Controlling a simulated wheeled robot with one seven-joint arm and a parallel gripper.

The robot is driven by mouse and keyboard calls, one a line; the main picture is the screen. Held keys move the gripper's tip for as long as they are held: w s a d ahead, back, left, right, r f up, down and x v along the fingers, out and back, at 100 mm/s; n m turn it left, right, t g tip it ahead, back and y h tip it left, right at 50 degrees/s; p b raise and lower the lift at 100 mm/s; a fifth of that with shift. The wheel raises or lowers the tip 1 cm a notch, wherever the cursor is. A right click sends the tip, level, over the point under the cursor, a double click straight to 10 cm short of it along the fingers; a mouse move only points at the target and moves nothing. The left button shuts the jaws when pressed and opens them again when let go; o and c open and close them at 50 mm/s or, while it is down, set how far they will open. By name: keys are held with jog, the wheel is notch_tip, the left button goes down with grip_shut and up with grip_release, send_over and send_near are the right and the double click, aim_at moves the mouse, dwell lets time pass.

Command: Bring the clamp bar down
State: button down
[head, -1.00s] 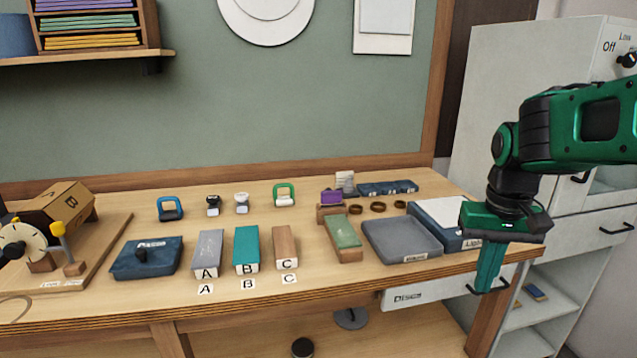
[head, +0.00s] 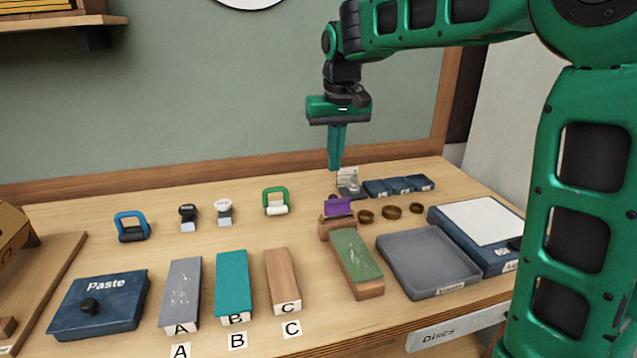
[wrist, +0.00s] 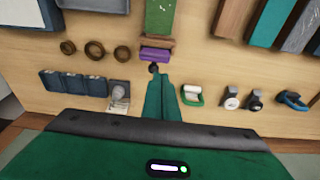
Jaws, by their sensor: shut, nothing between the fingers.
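A purple bar (head: 338,207), which looks like the clamp bar, is at the far end of a wooden stand (head: 370,290) with a green pad (head: 355,250) on top. It appears raised above the pad's far end. In the wrist view the purple bar (wrist: 155,55) lies just beyond my fingertips, with a small dark knob (wrist: 153,68) at its near side. My gripper (head: 335,168) is shut and empty, pointing down above the back of the bench, close to the bar. I cannot tell whether the fingertips touch the knob.
Several brass rings (head: 391,212) and a row of dark blue boxes (head: 398,186) stand right of the bar. A small clear object (head: 348,184) is behind it. A green-handled tool (head: 275,201) is to its left. A grey tray (head: 428,262) lies to the right of the stand.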

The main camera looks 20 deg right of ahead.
aim_at(336, 203)
jog(key=shift+w+a+r, duration=0.1)
jog(key=shift+w+a, duration=0.35)
jog(key=shift+w, duration=0.35)
notch_tip(336, 203, down, 10)
jog(key=w, duration=0.1)
jog(key=shift+w, duration=0.25)
jog(key=shift+r, duration=0.1)
